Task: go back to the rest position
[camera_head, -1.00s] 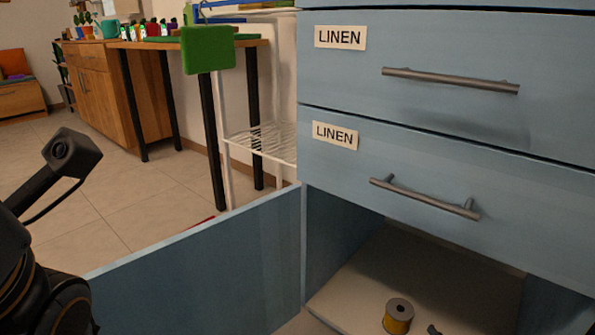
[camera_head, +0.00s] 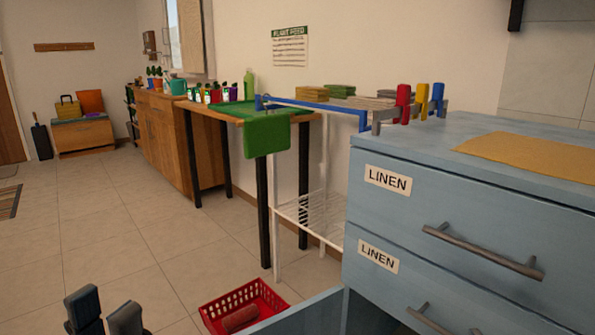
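My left gripper (camera_head: 105,314) is at the bottom left edge of the head view. Its two dark fingertips point up and stand apart with a gap, and nothing shows between them. It is over the tiled floor, to the left of the red basket and clear of the furniture. The rest of that arm is below the picture. My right gripper is not in view.
A red basket (camera_head: 236,294) holding a dark red item is beside the door. A wooden table (camera_head: 225,113) stands behind. Left floor is clear.

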